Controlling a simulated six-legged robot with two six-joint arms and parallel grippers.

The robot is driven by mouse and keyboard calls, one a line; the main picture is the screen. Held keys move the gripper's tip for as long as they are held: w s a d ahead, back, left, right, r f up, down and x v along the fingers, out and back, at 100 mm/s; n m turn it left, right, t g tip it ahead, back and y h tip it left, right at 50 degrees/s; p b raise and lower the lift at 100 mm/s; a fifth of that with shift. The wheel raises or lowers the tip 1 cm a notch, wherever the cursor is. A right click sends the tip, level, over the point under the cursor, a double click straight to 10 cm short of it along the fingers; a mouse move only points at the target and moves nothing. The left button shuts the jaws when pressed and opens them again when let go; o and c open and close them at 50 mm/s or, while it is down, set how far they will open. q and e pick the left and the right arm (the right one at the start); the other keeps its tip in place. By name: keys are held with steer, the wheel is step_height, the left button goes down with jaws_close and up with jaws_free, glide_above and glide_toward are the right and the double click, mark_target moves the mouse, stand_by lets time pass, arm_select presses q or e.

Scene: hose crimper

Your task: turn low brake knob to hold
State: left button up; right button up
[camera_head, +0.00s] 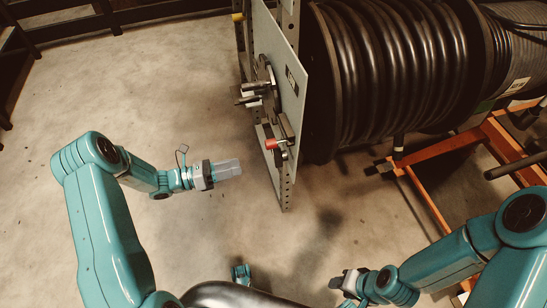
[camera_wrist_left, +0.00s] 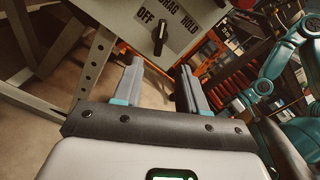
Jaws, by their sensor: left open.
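A black bar-shaped brake knob (camera_wrist_left: 160,38) sits on a grey panel (camera_wrist_left: 195,44) in the left wrist view, under the labels OFF, DRAG and HOLD. The knob stands close to upright in that view; which label it points at is not clear. My left gripper (camera_wrist_left: 161,66) is open, its two fingers apart, with the knob beyond the gap between them and nothing held. In the head view my left gripper (camera_head: 229,168) is left of the panel's red-tipped lower fitting (camera_head: 272,144), with a clear gap. My right gripper (camera_head: 345,280) is low at the right, its jaws unclear.
A large reel of black hose (camera_head: 385,70) stands behind the upright panel (camera_head: 284,65). A perforated grey post (camera_head: 285,190) runs down beside it. An orange frame (camera_head: 430,200) lies to the right. The floor (camera_head: 150,90) on the left is clear.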

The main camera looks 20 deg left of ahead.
mark_target(280, 157)
arm_select(q)
steer(key=b+x, duration=0.2)
steer(key=x, duration=1)
steer(key=shift+d, duration=0.2)
steer(key=shift+w+f, duration=0.1)
jaws_close()
